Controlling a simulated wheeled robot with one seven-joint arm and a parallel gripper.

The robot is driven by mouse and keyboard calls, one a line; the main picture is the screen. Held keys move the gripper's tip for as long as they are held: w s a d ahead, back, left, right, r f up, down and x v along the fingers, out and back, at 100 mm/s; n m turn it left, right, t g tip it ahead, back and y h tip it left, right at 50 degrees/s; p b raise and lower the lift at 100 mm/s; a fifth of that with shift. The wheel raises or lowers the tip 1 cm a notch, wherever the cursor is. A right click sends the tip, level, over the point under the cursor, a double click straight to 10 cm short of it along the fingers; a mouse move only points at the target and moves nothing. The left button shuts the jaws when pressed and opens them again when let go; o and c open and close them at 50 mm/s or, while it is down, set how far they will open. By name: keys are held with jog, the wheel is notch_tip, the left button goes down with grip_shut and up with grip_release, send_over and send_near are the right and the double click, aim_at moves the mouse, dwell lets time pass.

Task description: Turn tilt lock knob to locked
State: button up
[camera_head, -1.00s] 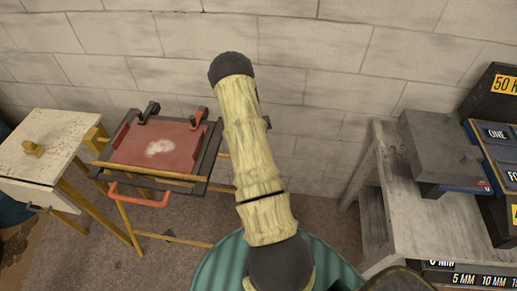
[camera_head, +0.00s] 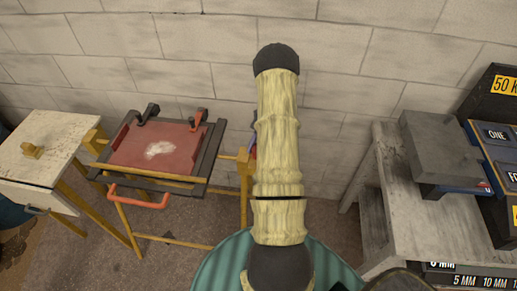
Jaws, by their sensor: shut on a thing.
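A tilting frame with a dark red panel (camera_head: 130,156) sits on a yellow stand (camera_head: 180,241); the panel has a pale smudge. A yellow bracket (camera_head: 244,165) stands at the frame's right side. A small blue and red part (camera_head: 253,140) shows beside it, mostly covered by my arm; I cannot tell whether it is the tilt lock knob. No knob is clearly visible. My cream arm with dark joints rises through the middle of the picture. My gripper is not seen; the arm hides the space behind it.
A pale table with a yellow knob-like piece (camera_head: 32,151) stands at the left. A grey bench (camera_head: 405,215) with a grey box (camera_head: 440,145) and labelled dark boxes is at the right. A teal round top (camera_head: 222,268) is below my arm. A block wall (camera_head: 340,80) closes the back.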

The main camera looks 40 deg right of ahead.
jog(key=m+t, duration=0.3)
jog(key=shift+d+m, duration=0.1)
jog(key=shift+m, duration=0.3)
jog(key=shift+m+t+h, duration=0.3)
jog(key=shift+m+t, duration=1.1)
jog(key=shift+m, duration=0.5)
jog(key=o, duration=1)
jog(key=shift+s, duration=0.1)
jog(key=b+v, duration=0.2)
jog(key=v, duration=1.5)
jog(key=shift+s+r+b, duration=0.1)
jog(key=shift+r+b, duration=0.05)
jog(key=shift+b, duration=0.2)
